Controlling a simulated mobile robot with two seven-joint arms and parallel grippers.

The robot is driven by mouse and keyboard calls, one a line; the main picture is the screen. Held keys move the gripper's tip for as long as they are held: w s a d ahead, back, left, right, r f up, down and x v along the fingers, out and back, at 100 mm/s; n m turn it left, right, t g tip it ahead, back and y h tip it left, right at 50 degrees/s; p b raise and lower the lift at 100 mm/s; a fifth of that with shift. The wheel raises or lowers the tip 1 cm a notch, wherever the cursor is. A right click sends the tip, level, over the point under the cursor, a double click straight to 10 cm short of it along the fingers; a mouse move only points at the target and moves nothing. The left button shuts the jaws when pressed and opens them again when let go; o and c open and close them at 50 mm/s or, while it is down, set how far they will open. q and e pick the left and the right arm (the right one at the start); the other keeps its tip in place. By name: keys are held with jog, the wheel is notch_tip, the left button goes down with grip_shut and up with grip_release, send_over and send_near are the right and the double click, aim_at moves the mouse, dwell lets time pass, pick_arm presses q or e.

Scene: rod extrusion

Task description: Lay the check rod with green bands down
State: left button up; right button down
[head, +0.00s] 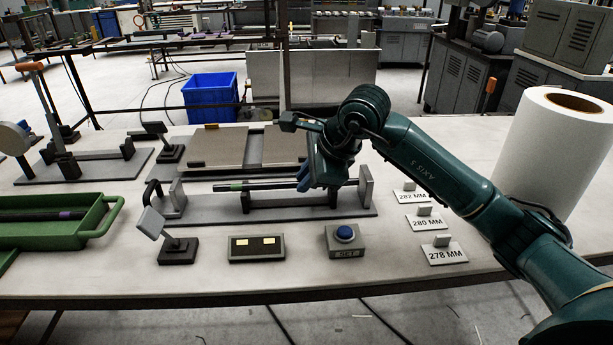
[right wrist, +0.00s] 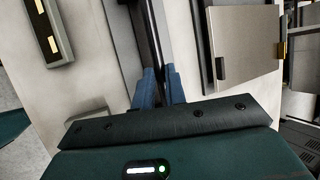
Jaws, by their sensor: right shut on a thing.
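The dark check rod (head: 262,184) with a green band showing near its left part lies level along the grey gauge fixture (head: 183,209), between its end blocks. My right gripper (head: 305,181) reaches down from above and is shut on the rod toward its right end. In the right wrist view, the blue fingertips (right wrist: 160,85) sit on either side of a dark bar, the rod (right wrist: 148,35), above the fixture. My left gripper is not in view.
In front stand an indicator box (head: 257,248) with two lit windows and a SET button box (head: 345,240). Size tags (head: 443,254) stand right. A green tray (head: 85,225) holds a purple-banded rod at left. Tan plates (head: 222,147) lie behind; a white roll (head: 560,140) stands right.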

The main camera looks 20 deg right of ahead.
dwell(0.4)
jog(key=c, duration=1.4)
grip_release()
jog(key=shift+o, duration=0.2)
jog(key=v, duration=1.3)
jog(key=shift+b, duration=0.4)
